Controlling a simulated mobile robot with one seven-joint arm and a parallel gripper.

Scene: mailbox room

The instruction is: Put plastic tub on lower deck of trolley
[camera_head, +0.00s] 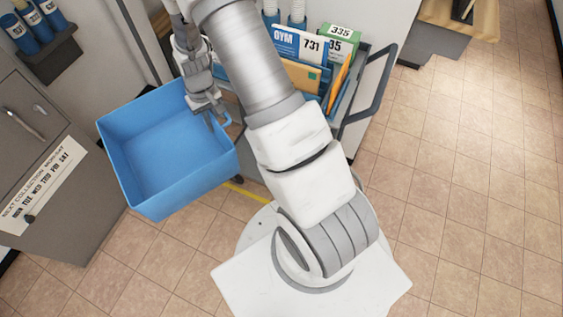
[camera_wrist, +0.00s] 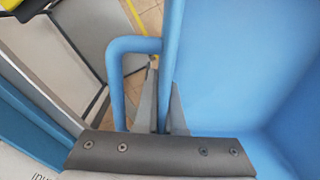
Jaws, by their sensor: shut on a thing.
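The blue plastic tub (camera_head: 165,160) is open-topped and empty, and hangs in the air left of my arm. My gripper (camera_head: 213,112) is shut on its right wall, beside the loop handle. In the wrist view, the gripper fingers (camera_wrist: 161,95) straddle the tub's wall, the loop handle (camera_wrist: 120,75) is on the left and the tub's inside (camera_wrist: 235,70) on the right. The trolley, with a dark push handle (camera_head: 375,95), stands behind my arm and is largely hidden by it. Its lower deck cannot be made out clearly.
Upright mail and folders (camera_head: 300,50) fill the trolley's top. A grey cabinet (camera_head: 75,225) with a paper notice stands close to the tub's left. Blue bottles (camera_head: 25,32) sit on a shelf at upper left. The tiled floor (camera_head: 480,170) on the right is clear.

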